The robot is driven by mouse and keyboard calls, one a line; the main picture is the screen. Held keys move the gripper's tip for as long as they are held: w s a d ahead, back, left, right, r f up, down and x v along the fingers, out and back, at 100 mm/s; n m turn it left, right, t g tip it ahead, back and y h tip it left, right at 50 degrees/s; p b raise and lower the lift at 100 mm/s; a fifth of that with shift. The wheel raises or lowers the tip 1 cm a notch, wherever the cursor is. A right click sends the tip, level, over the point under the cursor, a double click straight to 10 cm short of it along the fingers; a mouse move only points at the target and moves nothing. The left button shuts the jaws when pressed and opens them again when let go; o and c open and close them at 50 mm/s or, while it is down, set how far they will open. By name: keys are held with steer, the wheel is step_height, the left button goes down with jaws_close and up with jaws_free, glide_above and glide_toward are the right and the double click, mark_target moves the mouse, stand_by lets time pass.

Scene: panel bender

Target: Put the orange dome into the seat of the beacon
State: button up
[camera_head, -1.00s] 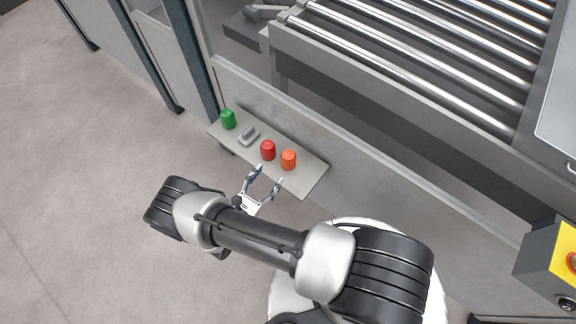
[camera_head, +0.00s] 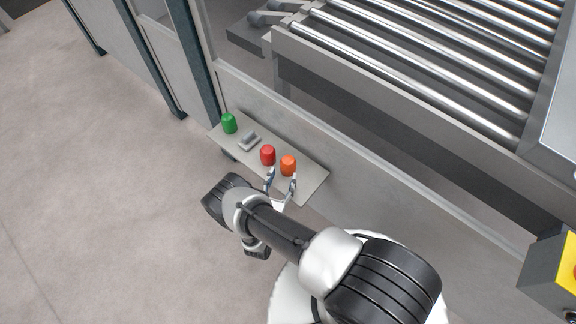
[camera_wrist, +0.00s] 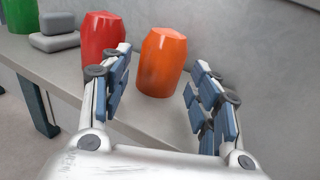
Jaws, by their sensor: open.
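The orange dome (camera_head: 288,165) stands upright on a narrow grey shelf (camera_head: 313,184), at the right end of a row. In the wrist view the orange dome (camera_wrist: 161,62) is just beyond my fingertips, between their lines. My gripper (camera_head: 281,180) is open and empty, its fingers pointing at the dome from the shelf's front side. In the wrist view my gripper (camera_wrist: 160,85) shows a finger on each side, apart from the dome. I cannot make out the beacon or its seat in these views.
A red dome (camera_head: 268,155) stands close left of the orange one, near my left finger in the wrist view (camera_wrist: 101,38). A grey block (camera_head: 249,141) and a green dome (camera_head: 229,123) are farther left. A panel rises behind the shelf; a roller conveyor (camera_head: 420,70) lies beyond.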

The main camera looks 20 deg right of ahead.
mark_target(286, 170)
steer(key=x, duration=0.4)
steer(key=b+x, duration=0.1)
steer(key=x, duration=0.1)
steer(key=shift+d+r, duration=0.3)
steer(key=shift+r, duration=0.1)
steer(key=c, duration=0.9)
